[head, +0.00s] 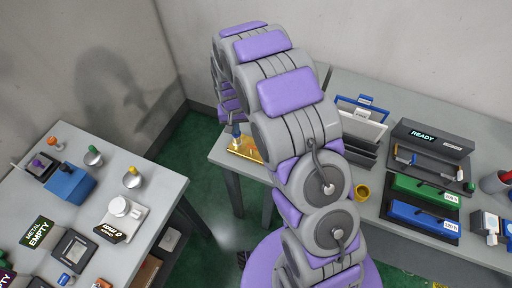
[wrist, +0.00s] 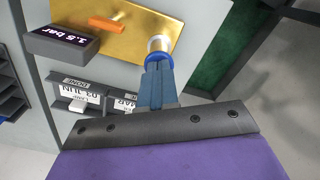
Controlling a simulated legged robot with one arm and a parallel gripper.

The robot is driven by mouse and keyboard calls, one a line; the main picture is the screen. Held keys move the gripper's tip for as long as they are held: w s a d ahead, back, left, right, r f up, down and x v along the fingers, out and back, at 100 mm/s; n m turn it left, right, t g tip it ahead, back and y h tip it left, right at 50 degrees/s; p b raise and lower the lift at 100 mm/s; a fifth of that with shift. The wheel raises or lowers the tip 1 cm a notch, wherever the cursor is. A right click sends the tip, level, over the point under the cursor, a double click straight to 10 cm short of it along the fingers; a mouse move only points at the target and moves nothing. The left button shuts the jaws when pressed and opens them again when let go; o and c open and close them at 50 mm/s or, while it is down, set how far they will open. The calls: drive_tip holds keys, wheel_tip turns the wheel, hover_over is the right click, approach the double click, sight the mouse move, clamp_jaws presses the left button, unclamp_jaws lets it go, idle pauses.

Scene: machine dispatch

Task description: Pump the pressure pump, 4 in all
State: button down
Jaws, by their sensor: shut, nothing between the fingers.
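The pressure pump has a gold base plate (wrist: 92,22) with a dark display (wrist: 62,40) reading 1.5 bar. An orange bar (wrist: 107,23) lies on the plate. A white post with a blue ring (wrist: 158,47) stands near the plate's right edge in the wrist view. My gripper (wrist: 156,68) is shut and empty. Its fingertips are at the blue ring, overlapping it in the view; I cannot tell whether they press on it. In the head view the gold plate (head: 246,152) is at the left end of the right table, partly hidden by my arm.
Small cards (wrist: 97,97) with print stand beside the plate. The left table (head: 150,183) holds several devices. Green floor lies between.

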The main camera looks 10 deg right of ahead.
drive_tip(key=shift+r, duration=0.1)
drive_tip(key=shift+r+p, duration=0.55)
drive_tip(key=shift+r, duration=1.55)
drive_tip(key=shift+f, duration=0.15)
drive_tip(key=shift+f+b, duration=0.4)
drive_tip(key=shift+f, duration=1.7)
drive_tip(key=shift+r, duration=0.1)
drive_tip(key=shift+r+p, duration=0.55)
drive_tip(key=shift+r, duration=1.6)
wheel_tip(320, 180, up, 6)
drive_tip(key=shift+f+p, duration=0.1)
drive_tip(key=shift+p, duration=0.65)
